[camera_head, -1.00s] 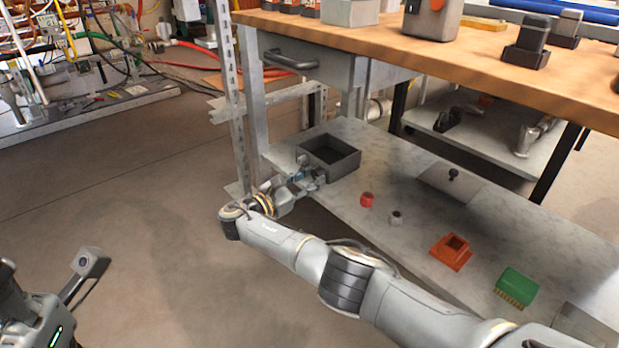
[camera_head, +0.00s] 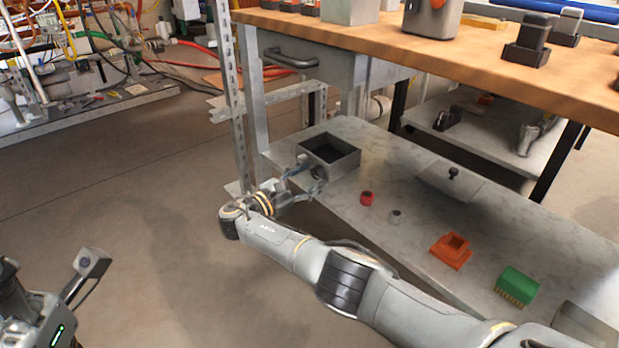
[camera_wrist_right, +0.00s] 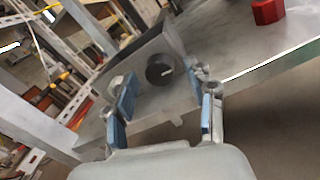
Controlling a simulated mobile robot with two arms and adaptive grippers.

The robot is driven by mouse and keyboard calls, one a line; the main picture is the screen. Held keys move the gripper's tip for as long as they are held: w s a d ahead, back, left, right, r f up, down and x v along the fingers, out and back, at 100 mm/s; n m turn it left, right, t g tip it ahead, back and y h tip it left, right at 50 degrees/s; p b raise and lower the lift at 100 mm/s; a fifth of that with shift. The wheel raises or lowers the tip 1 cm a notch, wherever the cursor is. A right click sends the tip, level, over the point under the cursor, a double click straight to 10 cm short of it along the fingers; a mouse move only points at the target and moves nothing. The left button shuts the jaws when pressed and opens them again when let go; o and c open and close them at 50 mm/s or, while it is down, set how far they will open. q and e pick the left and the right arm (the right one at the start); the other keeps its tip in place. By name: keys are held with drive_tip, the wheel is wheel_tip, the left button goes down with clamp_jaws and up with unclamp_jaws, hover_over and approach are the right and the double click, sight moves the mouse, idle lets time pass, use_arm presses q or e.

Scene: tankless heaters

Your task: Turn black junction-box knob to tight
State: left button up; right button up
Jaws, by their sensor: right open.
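The grey junction box (camera_head: 346,170), an open-topped box, stands on the lower shelf at its left end. In the right wrist view, its black round knob (camera_wrist_right: 160,70) with a white pointer mark sits on the side wall facing me. My right gripper (camera_head: 309,176) is at that wall, open and empty. In the right wrist view, its blue-padded fingers (camera_wrist_right: 166,100) are spread on either side of the knob, which shows clear between them. Whether the fingertips touch the wall cannot be told. Only part of my left arm shows at lower left; its gripper is not seen.
On the lower shelf (camera_head: 420,215) lie a red piece (camera_head: 366,198), a small grey piece (camera_head: 395,216), an orange socket (camera_head: 450,250) and a green block (camera_head: 517,286). The wooden worktop (camera_head: 480,60) overhangs behind. A metal upright (camera_head: 238,140) stands close left of my gripper.

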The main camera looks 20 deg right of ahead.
drive_tip(key=v, duration=1.2)
